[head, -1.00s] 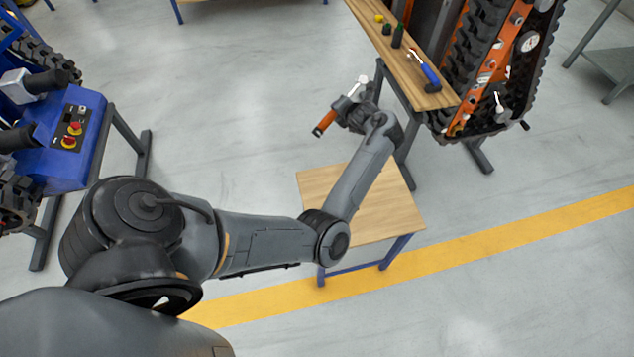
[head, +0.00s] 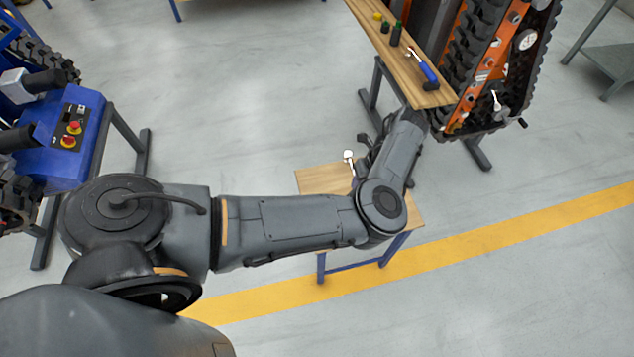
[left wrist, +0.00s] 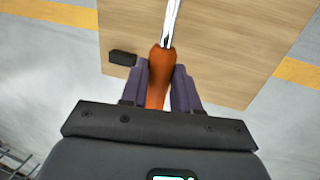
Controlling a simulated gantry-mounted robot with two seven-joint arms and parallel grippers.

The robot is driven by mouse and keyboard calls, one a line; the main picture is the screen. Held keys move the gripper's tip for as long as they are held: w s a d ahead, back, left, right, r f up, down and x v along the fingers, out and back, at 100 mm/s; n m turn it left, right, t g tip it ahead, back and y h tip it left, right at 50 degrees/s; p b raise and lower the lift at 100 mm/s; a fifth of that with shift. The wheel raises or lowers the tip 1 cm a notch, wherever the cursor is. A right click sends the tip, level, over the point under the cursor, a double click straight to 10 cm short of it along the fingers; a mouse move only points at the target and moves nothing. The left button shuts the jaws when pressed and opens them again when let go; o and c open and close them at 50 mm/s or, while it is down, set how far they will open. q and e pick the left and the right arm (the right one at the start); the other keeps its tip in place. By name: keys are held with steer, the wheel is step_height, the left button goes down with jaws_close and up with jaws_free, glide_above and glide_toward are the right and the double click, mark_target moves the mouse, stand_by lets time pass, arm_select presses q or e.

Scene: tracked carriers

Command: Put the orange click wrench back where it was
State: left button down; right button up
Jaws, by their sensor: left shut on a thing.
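The orange click wrench (left wrist: 159,80) is between the two fingers of my left gripper (left wrist: 161,72), which is shut on its orange handle. Its silver shaft points away over a small wooden table (left wrist: 205,40). In the head view the wrench's silver head (head: 349,157) shows beside my left gripper (head: 364,150), above the far part of the small table (head: 318,180). My forearm hides the handle and much of the tabletop there. I cannot tell the gap between wrench and tabletop. My right gripper is in neither view.
A small black block (left wrist: 122,58) shows at the tabletop's edge. A wooden shelf (head: 415,92) holds a blue-handled wrench (head: 428,73) and several small bottle-like items, beside an orange tracked carrier (head: 480,75). A blue machine (head: 70,150) stands left. Open floor lies between.

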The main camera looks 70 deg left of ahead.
arm_select(q)
steer(key=shift+d, duration=0.35)
steer(key=shift+s+f, duration=0.25)
steer(key=shift+s, duration=0.15)
steer(key=shift+s+a+f+b, duration=0.5)
steer(key=shift+s+a+f, duration=0.25)
steer(key=shift+s+f, duration=0.9)
steer(key=shift+s+a+f+b, duration=0.45)
steer(key=shift+s+a+f, duration=0.35)
steer(key=shift+s+f, duration=0.85)
steer(key=shift+s+a+f+b, duration=0.5)
steer(key=shift+s+a+f, duration=0.25)
steer(key=shift+s+f, duration=0.9)
steer(key=c, duration=0.8)
jaws_free()
steer(key=shift+w+f, duration=0.25)
steer(key=shift+r, duration=0.1)
